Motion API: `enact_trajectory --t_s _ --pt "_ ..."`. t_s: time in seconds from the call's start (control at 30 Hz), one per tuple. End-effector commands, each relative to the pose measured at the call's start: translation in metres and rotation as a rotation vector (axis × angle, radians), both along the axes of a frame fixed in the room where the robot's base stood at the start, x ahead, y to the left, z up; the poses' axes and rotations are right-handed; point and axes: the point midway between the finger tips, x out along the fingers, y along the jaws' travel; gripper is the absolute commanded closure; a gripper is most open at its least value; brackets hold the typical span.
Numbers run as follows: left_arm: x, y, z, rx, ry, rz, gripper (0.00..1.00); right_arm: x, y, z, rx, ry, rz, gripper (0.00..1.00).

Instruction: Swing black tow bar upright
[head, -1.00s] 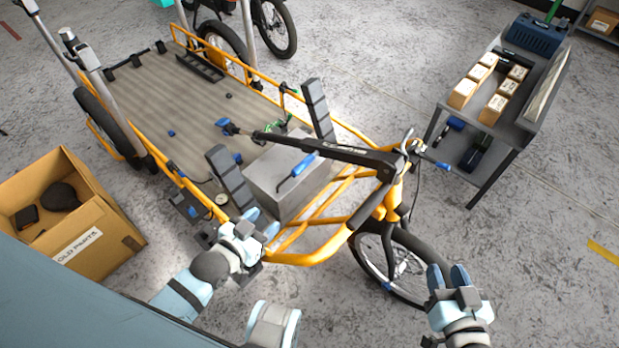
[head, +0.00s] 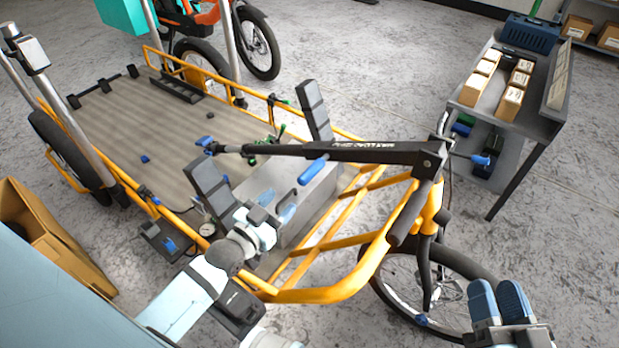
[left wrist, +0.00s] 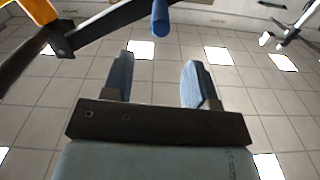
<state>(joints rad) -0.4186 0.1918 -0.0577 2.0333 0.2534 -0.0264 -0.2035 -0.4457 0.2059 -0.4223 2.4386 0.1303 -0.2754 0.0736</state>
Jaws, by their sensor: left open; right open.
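The black tow bar (head: 375,152) lies folded back, nearly level, over the front of the orange-framed cargo bike (head: 345,290). Its hinge end is at the front post and its far end has a blue tip (head: 205,143). A blue handle (head: 311,173) hangs from its middle. In the left wrist view the bar (left wrist: 118,20) and the blue handle (left wrist: 160,18) show beyond my fingers. My left gripper (head: 282,206) is open and empty, just below and left of the handle, apart from it. My right gripper (head: 500,298) is open and empty beside the front wheel.
A grey box (head: 310,205) sits under the bar, between two dark upright pads (head: 314,110). A grey trolley (head: 553,112) with small cartons stands at the right. A cardboard box (head: 50,245) is at the left. Floor is free between bike and trolley.

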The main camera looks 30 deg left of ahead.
Motion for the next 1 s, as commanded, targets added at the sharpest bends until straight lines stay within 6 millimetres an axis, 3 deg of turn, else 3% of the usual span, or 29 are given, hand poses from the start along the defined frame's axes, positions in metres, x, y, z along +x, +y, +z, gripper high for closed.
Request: enact_trajectory --t_s 0.3,0.5,0.7,0.97,1.0 --pt "0.069 -0.010 -0.003 -0.002 -0.002 0.001 0.47 0.001 0.002 -0.034 -0.046 0.084 0.028 0.60" --pt "0.099 -0.014 -0.002 -0.001 -0.001 0.000 0.47 0.001 0.004 -0.049 -0.070 0.128 0.045 0.60" --pt "0.112 -0.016 -0.001 0.000 0.001 0.000 0.47 0.001 0.004 -0.054 -0.080 0.148 0.051 0.60" --pt "0.113 -0.016 -0.001 0.000 0.002 0.000 0.47 0.001 0.004 -0.054 -0.082 0.150 0.052 0.60" --pt "0.113 -0.016 -0.001 0.000 0.002 0.000 0.52 0.001 0.004 -0.054 -0.082 0.150 0.052 0.60"
